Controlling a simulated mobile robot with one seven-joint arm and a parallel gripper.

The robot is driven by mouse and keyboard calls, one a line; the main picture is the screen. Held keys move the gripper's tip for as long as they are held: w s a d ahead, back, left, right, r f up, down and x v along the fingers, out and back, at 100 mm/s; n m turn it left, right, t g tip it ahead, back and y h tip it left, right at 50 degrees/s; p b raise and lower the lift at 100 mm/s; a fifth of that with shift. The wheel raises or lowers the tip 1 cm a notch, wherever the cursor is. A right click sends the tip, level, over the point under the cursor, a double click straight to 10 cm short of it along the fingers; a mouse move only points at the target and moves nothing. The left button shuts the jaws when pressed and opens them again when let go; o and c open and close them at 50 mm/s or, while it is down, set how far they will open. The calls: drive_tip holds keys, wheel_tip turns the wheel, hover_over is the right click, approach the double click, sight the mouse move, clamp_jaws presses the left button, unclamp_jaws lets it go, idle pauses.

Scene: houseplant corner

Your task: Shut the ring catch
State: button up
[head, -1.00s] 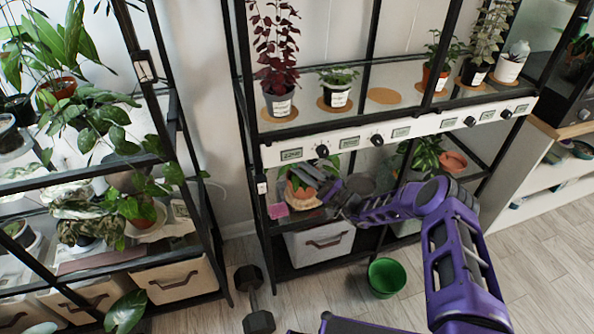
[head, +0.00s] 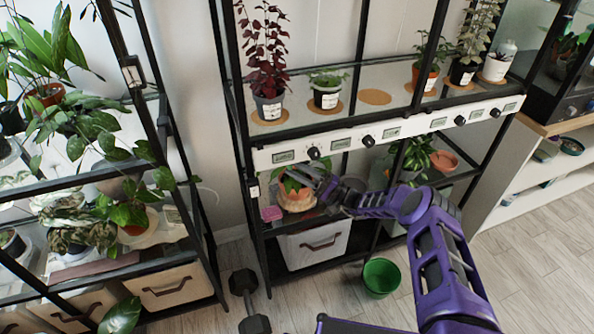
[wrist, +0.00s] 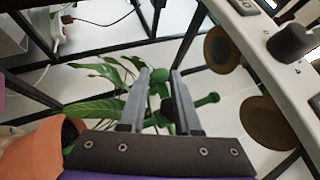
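A green ring catch (wrist: 161,88) shows in the wrist view in front of the plant's leaves. It has rounded green ends, one between my fingertips and one sticking out to the right of the right finger. My gripper (wrist: 161,72) has its two grey fingers apart, one on each side of the catch's middle. I cannot tell whether they touch it or whether the ring is closed. The plant's orange pot (wrist: 30,152) is at the lower left there. In the head view my gripper (head: 322,186) is at the potted plant (head: 295,199) on the lower shelf, hiding part of it; the catch is too small to make out.
A white panel with knobs (head: 390,133) runs along the shelf edge above my gripper; its knob (wrist: 290,42) is close on the right in the wrist view. A pink block (head: 271,213) lies left of the pot. A green bucket (head: 381,277) and dumbbell (head: 249,302) stand on the floor.

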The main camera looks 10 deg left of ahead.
drive_tip(key=o, duration=0.3)
drive_tip(key=v, duration=1.7)
drive_tip(key=shift+d, duration=0.25)
